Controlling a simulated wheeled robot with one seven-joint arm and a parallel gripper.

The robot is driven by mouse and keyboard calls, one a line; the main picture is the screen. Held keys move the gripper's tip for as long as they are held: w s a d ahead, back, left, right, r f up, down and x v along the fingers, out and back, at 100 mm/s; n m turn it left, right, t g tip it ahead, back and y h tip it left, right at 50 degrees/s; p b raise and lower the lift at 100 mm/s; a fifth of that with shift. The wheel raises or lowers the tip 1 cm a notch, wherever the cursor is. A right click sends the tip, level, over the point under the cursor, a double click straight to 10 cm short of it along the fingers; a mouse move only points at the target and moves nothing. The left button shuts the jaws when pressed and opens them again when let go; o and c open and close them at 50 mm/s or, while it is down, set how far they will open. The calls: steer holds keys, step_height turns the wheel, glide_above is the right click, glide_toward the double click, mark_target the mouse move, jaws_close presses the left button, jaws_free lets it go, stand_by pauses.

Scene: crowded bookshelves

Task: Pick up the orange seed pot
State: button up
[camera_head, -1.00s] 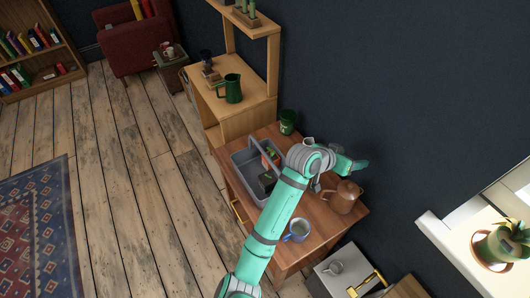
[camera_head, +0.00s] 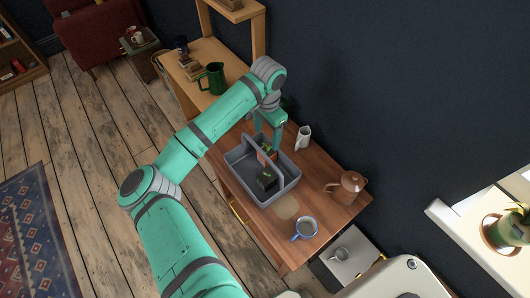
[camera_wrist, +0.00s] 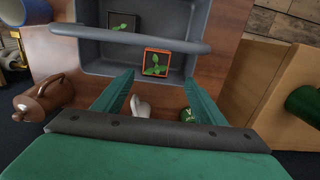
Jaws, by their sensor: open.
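The orange seed pot (camera_wrist: 157,64) is square with a green seedling in it. It stands inside the grey caddy (camera_wrist: 100,66), near the caddy's wall. It shows only in part in the head view (camera_head: 269,152), behind the handle and my gripper. My gripper (camera_wrist: 159,80) is open and empty. In the wrist view its two fingertips are on either side of the orange pot's lower edge; how far they are above it I cannot tell. In the head view my gripper (camera_head: 276,146) points down over the caddy's far end.
A black seed pot (camera_head: 266,181) is also in the caddy. The caddy's handle (camera_wrist: 150,41) crosses above the pots. A white jug (camera_head: 303,138), a brown teapot (camera_head: 347,188) and a blue mug (camera_head: 306,228) stand on the table. A green cup (camera_wrist: 187,115) is near the jug.

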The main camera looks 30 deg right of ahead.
glide_above(269, 151)
steer(key=f, duration=0.2)
steer(key=w+f, duration=0.1)
steer(key=f, duration=0.1)
steer(key=shift+a+f, duration=0.15)
steer(key=shift+f, duration=0.05)
steer(key=shift+s+d+f, duration=0.1)
steer(key=shift+s+f, duration=0.1)
steer(key=shift+f, duration=1.2)
steer(key=shift+s+d+f, duration=0.1)
steer(key=shift+s+f, duration=0.05)
steer(key=shift+f, duration=1.2)
steer(key=c, duration=0.8)
steer(key=shift+s, duration=0.1)
steer(key=c, duration=0.5)
